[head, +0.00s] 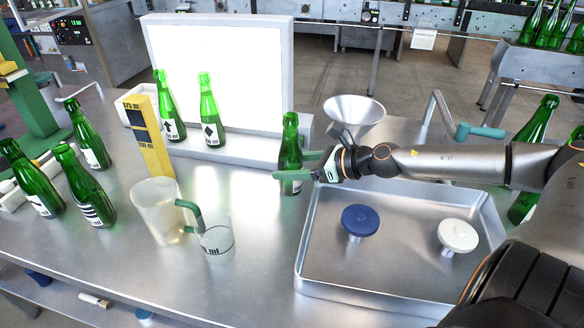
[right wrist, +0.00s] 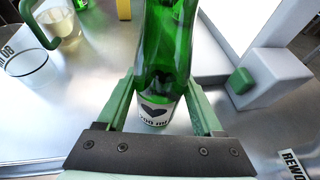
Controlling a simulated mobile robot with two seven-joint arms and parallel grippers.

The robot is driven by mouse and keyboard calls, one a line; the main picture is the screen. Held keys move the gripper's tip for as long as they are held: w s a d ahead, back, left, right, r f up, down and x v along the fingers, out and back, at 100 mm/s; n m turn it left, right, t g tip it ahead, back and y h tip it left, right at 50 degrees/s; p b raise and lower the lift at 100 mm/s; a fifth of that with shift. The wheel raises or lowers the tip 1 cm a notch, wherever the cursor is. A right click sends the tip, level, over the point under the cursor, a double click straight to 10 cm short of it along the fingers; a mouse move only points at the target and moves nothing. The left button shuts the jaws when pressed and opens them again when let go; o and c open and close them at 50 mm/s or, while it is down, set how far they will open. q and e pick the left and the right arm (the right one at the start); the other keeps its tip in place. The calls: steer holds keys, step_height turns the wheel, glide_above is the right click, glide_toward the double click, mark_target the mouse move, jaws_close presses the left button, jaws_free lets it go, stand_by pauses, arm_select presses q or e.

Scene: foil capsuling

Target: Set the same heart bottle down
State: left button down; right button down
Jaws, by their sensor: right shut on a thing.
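The heart bottle (head: 290,145) is green glass and stands upright between the fingers of my right gripper (head: 304,168). In the right wrist view the heart bottle (right wrist: 167,50) shows a white label with a black heart, and the green fingers of the right gripper (right wrist: 165,112) are closed on both its sides. Its base is at or just above the steel table; I cannot tell which. My left gripper is not in view.
A metal tray (head: 330,285) with a blue stopper (head: 360,221) and a white stopper (head: 457,236) lies right of the bottle. A funnel (head: 355,112) stands behind. A jug (head: 160,210) and a beaker (head: 217,238) stand left. Two bottles stand before the light panel (head: 220,70).

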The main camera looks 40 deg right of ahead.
steer(key=shift+s+a+r, duration=0.1)
steer(key=shift+r, duration=0.1)
steer(key=shift+f, duration=0.15)
steer(key=shift+c, duration=0.2)
jaws_free()
